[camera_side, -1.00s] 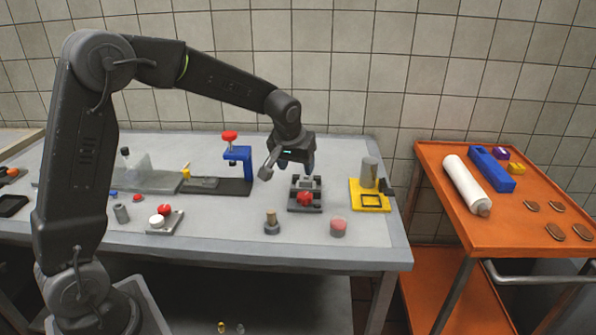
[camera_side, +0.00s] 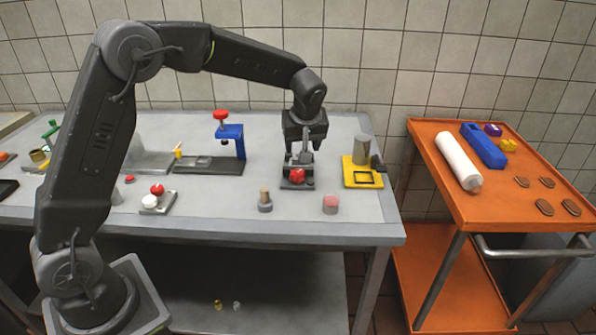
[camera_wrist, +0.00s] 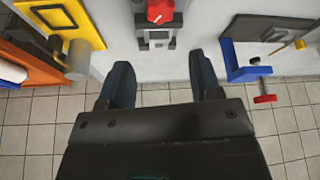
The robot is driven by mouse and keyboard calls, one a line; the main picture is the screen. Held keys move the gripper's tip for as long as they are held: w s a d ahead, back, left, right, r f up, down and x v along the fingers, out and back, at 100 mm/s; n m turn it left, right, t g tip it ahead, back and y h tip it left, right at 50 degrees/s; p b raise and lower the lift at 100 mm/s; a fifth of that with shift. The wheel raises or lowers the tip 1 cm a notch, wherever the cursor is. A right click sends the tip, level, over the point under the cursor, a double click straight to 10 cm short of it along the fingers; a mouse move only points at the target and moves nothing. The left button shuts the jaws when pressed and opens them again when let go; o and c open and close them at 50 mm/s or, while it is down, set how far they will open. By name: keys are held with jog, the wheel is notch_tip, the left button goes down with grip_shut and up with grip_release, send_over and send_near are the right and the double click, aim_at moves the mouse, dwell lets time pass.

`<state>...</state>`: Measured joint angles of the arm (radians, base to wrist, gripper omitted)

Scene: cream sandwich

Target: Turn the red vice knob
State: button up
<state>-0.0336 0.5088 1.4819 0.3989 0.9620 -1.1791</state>
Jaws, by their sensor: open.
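The red vice knob (camera_side: 297,176) sits on the front of a small grey vice (camera_side: 291,186) on the grey table. My gripper (camera_side: 304,152) is above and just behind the knob in the side view, pointing down, and hides part of the vice. In the wrist view the knob (camera_wrist: 160,11) shows at the top edge, on the grey vice (camera_wrist: 158,38). My gripper (camera_wrist: 160,85) is open there, its two dark fingers apart with nothing between them. The knob lies beyond the fingertips; I see no contact.
A blue press with a red top (camera_side: 232,135) stands left of the vice. A yellow fixture (camera_side: 362,180) with a grey cylinder is at its right. A wooden-topped peg (camera_side: 265,200) and a pink-topped cylinder (camera_side: 331,204) stand in front. An orange cart (camera_side: 500,200) is farther right.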

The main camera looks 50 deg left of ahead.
aim_at(298, 173)
jog(key=x, duration=1.2)
jog(key=shift+f, duration=0.4)
jog(key=c, duration=0.6)
jog(key=m+t+h, duration=0.1)
jog(key=m, duration=0.3)
jog(key=shift+a+m, duration=0.15)
jog(key=shift+m, duration=0.25)
jog(key=shift+c, duration=0.2)
jog(key=o, duration=0.6)
jog(key=shift+o, duration=0.2)
jog(key=v, duration=1.4)
jog(key=shift+s+a, duration=0.25)
jog(key=shift+a, duration=0.05)
